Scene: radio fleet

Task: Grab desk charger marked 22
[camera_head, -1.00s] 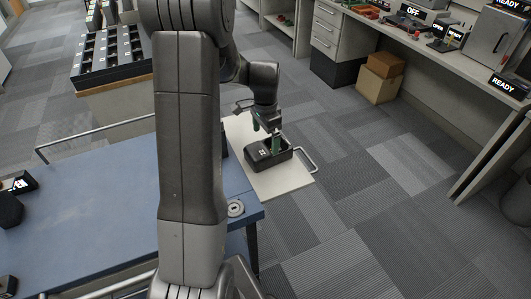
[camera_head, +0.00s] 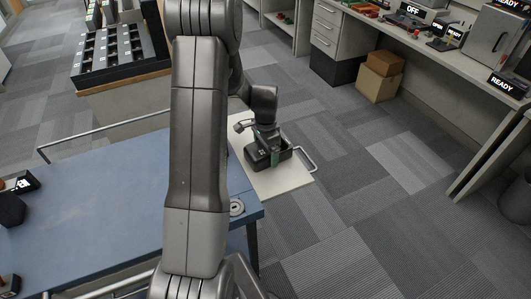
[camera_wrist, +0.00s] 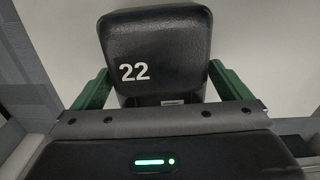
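The desk charger marked 22 (camera_wrist: 158,50) is a black, rounded block with a white 22 on its top, filling the upper middle of the wrist view. In the head view the charger (camera_head: 254,157) sits on a pale board beside the blue table. My gripper (camera_wrist: 160,88) is open, with one green finger on each side of the charger's near part. A narrow gap seems to show between each finger and the charger; whether they touch is unclear. In the head view my gripper (camera_head: 272,150) is lowered over it, hiding part of it.
The pale board (camera_head: 290,180) has a metal rail at its right end. The blue table (camera_head: 110,205) lies left, with dark devices at its far left. A rack of slots (camera_head: 115,55) stands behind. Cardboard boxes (camera_head: 381,76) stand by the right bench.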

